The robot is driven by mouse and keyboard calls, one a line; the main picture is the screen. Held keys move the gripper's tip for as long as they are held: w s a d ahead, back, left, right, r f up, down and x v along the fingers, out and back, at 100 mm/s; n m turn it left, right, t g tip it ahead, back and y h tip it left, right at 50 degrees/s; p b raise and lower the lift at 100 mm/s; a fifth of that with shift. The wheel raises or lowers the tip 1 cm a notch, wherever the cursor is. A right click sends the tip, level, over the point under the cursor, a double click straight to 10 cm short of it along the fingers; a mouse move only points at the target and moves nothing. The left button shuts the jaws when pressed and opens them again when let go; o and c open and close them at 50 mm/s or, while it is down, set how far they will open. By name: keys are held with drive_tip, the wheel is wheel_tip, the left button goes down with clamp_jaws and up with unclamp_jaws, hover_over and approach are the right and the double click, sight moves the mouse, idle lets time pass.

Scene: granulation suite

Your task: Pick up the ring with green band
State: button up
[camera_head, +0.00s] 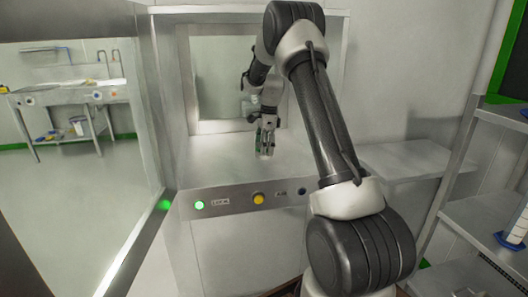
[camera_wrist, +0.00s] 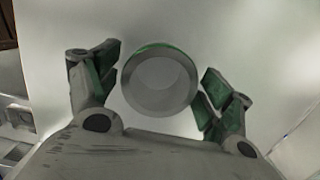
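The ring with the green band (camera_wrist: 131,92) is a grey, thick-walled ring in the wrist view, its round opening facing the camera. A strip of green shows along its upper edge. My gripper (camera_wrist: 160,72) has one green-padded finger on each side of the ring. The pads are very close to its sides; I cannot tell whether both touch it. In the head view, my gripper (camera_head: 265,148) reaches down inside the hatch near its bottom surface. The ring is too small and too covered there to make out clearly.
The hatch's pale floor (camera_head: 215,173) is clear around my gripper. Its front panel (camera_head: 230,202) carries a lit green button and a yellow one. A glass door (camera_head: 75,150) stands open at left. Metal shelves (camera_head: 490,215) and a side ledge (camera_head: 405,160) are at right.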

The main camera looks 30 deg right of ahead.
drive_tip(key=c, duration=1.2)
drive_tip(key=shift+r, duration=0.15)
